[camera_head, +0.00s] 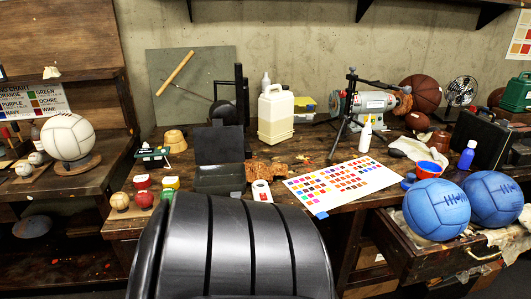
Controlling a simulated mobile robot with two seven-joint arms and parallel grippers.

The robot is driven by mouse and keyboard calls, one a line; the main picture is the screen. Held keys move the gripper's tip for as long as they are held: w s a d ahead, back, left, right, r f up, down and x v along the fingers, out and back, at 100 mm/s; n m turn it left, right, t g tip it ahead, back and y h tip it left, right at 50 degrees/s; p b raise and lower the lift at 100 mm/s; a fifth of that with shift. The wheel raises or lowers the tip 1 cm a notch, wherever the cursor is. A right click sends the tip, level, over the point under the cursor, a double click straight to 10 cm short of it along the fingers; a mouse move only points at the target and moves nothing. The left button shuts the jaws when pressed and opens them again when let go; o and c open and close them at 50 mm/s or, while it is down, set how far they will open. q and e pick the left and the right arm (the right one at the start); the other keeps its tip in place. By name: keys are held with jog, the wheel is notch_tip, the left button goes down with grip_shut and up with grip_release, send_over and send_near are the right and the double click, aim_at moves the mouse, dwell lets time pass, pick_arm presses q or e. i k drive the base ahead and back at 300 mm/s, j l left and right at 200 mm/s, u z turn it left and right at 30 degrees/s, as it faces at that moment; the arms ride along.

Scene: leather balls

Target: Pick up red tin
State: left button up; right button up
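A small red tin (142,182) with a pale patch on its front stands near the front left of the wooden workbench (122,222). A yellow-green tin (171,183) is just right of it, and a tan ball (120,201) and a red ball (144,200) lie in front of it. A larger red container (430,168) sits at the right of the bench, beside something blue. Neither of my grippers is in view.
A large black ribbed curved shape (235,255) fills the lower middle and hides part of the bench front. A color chart (342,184) lies at the middle. Two blue balls (436,209) (494,198) rest at an open drawer. A grinder (372,103) stands behind.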

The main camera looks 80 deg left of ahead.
aim_at(142, 181)
jog(key=k+u, duration=0.1)
jog(key=u, duration=1.45)
